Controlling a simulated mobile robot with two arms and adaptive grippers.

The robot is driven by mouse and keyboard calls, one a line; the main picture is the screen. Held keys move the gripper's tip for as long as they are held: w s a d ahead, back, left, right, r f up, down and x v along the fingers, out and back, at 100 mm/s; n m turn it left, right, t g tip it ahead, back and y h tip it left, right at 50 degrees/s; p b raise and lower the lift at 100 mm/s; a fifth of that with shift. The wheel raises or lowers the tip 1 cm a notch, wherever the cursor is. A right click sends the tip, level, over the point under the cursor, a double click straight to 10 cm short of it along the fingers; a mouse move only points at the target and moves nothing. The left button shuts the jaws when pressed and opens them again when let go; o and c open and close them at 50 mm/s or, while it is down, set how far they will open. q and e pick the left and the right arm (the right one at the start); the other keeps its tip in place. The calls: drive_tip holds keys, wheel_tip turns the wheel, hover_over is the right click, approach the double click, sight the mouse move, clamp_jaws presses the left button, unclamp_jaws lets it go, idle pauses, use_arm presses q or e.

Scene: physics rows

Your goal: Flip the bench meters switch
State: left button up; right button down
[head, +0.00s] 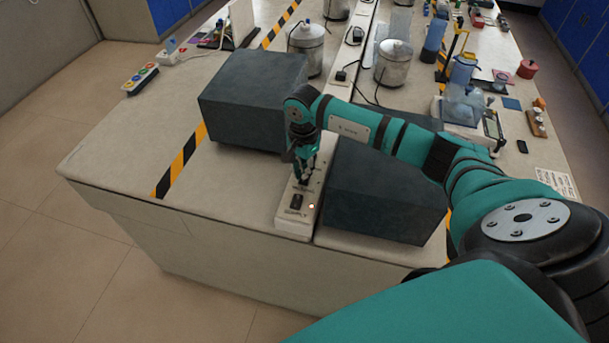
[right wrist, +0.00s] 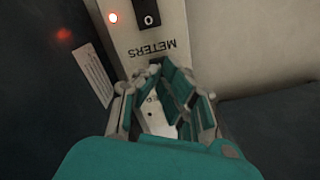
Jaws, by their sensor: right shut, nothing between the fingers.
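The bench meters panel is a narrow pale strip (head: 284,221) at the front edge of the bench; its face also shows in the right wrist view (right wrist: 176,22). It carries the word METERS (right wrist: 148,50), upside down in the right wrist view. A black rocker switch (right wrist: 147,13) sits on one side of that word, with the word SUPPLY on its other side in the head view. My right gripper (head: 305,182) is shut and empty, pointing down over the panel just past METERS; its fingers (right wrist: 164,68) hide the surface there. Contact cannot be told. My left gripper is out of view.
A lit lamp (right wrist: 113,17) glows beside the black switch. Dark grey boxes stand close on both sides, one at left (head: 250,100) and one at right (head: 385,195). Metal canisters (head: 306,45) stand behind. The bench top at left (head: 135,150) is clear.

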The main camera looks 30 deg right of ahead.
sight(303, 181)
drive_tip(key=shift+s+f+b, duration=0.1)
drive_tip(key=shift+f+b, duration=1.2)
idle(0.9)
drive_tip(key=shift+r, duration=0.15)
drive_tip(key=shift+r+p, duration=0.75)
drive_tip(key=shift+r, duration=0.2)
drive_tip(key=shift+r+p, duration=1.15)
drive_tip(key=shift+r, duration=1.3)
